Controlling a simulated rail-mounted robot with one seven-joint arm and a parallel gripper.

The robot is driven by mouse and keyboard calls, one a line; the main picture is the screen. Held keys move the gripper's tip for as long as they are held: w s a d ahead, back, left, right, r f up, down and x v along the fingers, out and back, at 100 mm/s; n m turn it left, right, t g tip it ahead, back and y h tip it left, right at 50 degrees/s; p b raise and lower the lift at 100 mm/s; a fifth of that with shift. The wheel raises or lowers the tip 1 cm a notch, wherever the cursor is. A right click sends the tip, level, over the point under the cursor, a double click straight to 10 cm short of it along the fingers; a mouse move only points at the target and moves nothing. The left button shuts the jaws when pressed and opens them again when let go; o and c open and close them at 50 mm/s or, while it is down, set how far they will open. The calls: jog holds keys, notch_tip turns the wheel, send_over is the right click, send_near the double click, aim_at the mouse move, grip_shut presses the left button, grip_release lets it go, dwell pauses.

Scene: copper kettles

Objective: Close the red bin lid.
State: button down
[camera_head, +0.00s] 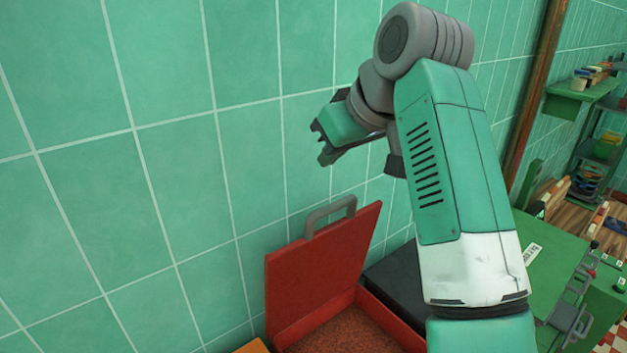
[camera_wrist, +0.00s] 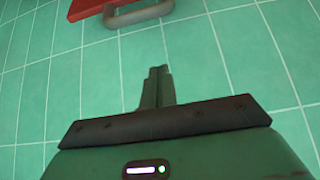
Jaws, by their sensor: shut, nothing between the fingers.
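The red bin (camera_head: 392,318) stands against the tiled wall, with its red lid (camera_head: 315,270) raised and tilted up on the wall side. The lid has a grey handle (camera_head: 330,212) on its top edge. The bin's inside shows brown, grainy contents (camera_head: 345,332). My gripper (camera_head: 318,142) is above the lid near the wall, apart from it. In the wrist view my gripper (camera_wrist: 157,75) has its fingers together with nothing between them. The grey handle (camera_wrist: 138,14) and a strip of the red lid (camera_wrist: 88,8) show at the top of that view.
The green tiled wall (camera_head: 170,170) is close behind the lid. A dark box (camera_head: 398,280) stands right beside the bin. An orange edge (camera_head: 252,346) shows at the bottom. A green workbench (camera_head: 550,262) and a wall shelf (camera_head: 580,98) are at the right.

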jog(key=p, duration=0.3)
send_over(319, 230)
jog(key=w+a, duration=0.2)
jog(key=w, duration=0.1)
notch_tip(319, 230, down, 8)
jog(key=shift+s+d+f+p, duration=0.15)
jog(key=shift+s+d+f, duration=0.05)
jog(key=shift+s+d, duration=0.35)
jog(key=shift+s+d+f+p, duration=0.15)
jog(key=shift+s+d, duration=0.3)
jog(key=shift+s, duration=0.2)
jog(key=shift+s+d+f, duration=0.15)
jog(key=shift+s, duration=0.1)
